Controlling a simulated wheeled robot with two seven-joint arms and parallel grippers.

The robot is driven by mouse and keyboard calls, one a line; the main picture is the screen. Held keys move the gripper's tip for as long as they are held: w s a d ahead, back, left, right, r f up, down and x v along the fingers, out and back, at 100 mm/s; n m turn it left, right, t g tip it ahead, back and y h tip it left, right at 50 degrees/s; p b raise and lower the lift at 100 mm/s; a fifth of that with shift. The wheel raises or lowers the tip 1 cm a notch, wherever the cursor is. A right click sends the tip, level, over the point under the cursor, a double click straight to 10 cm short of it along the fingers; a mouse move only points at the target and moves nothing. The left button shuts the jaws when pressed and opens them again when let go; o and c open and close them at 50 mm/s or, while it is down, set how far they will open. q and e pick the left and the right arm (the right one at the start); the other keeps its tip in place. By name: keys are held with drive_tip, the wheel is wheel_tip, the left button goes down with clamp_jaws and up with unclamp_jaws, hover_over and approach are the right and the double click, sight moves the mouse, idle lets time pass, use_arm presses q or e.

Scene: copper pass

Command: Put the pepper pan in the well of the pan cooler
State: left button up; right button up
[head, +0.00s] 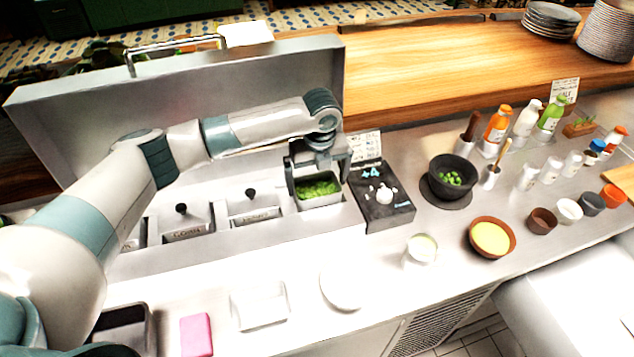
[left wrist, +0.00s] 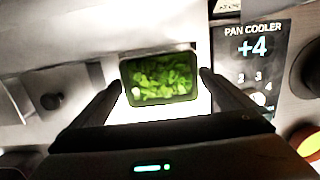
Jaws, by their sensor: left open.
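The pepper pan (head: 320,200), filled with chopped green pepper, is at the right-hand well of the steel pan cooler (head: 200,240), beside the cooler's control box. I cannot tell whether it is fully seated. It also shows in the left wrist view (left wrist: 160,101), upright and level. My left gripper (head: 318,180) reaches down over the pan with its fingers open, one on each side of it. In the left wrist view, the open fingers (left wrist: 161,82) flank the pan with gaps visible between them and its sides. My right gripper is not in view.
Lidded wells (head: 253,208) lie left of the pan, and the raised cooler lid (head: 200,100) stands behind. The control box (head: 381,195) reading +4 is close on the right. A dark mortar (head: 452,175), bowls and bottles stand farther right. A white tray (head: 260,304) is on the front counter.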

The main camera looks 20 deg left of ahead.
sight(319, 194)
use_arm(q)
wheel_tip(319, 194, up, 12)
drive_tip(key=s+b, duration=0.1)
drive_tip(key=b, duration=0.2)
drive_tip(key=shift+d+f+b, duration=0.25)
drive_tip(key=shift+d+b, duration=0.05)
drive_tip(key=shift+d, duration=0.1)
drive_tip(key=shift+s+d+f, duration=0.1)
drive_tip(key=shift+f, duration=0.05)
idle(0.6)
